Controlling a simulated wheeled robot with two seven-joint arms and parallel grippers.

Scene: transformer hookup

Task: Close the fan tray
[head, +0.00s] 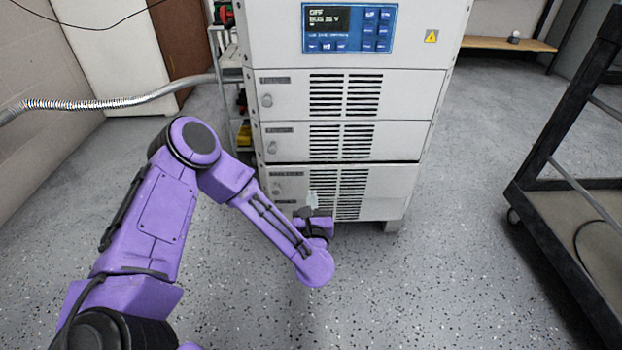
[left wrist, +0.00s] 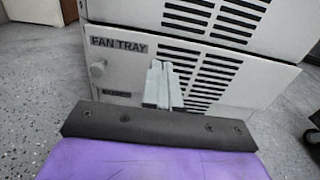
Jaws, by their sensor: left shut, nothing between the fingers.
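The fan tray (head: 380,190) is the lowest grey-white slotted front of the cabinet in the head view. A dark line runs along its top edge; I cannot tell how far it stands out. In the left wrist view the tray front (left wrist: 240,90) carries a "FAN TRAY" label and a round knob (left wrist: 97,69) at the left. My left gripper (head: 312,196) is low in front of the tray. Its pale fingers (left wrist: 162,75) are shut and empty, pointing at the front right of the knob. I cannot tell whether they touch it. My right gripper is not in view.
The cabinet (head: 352,100) has two more slotted fronts above and a blue display panel (head: 348,28) reading OFF. A black-framed cart (head: 560,165) stands at the right. A shelf rack (head: 240,125) stands behind at left. The speckled floor between cabinet and cart is clear.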

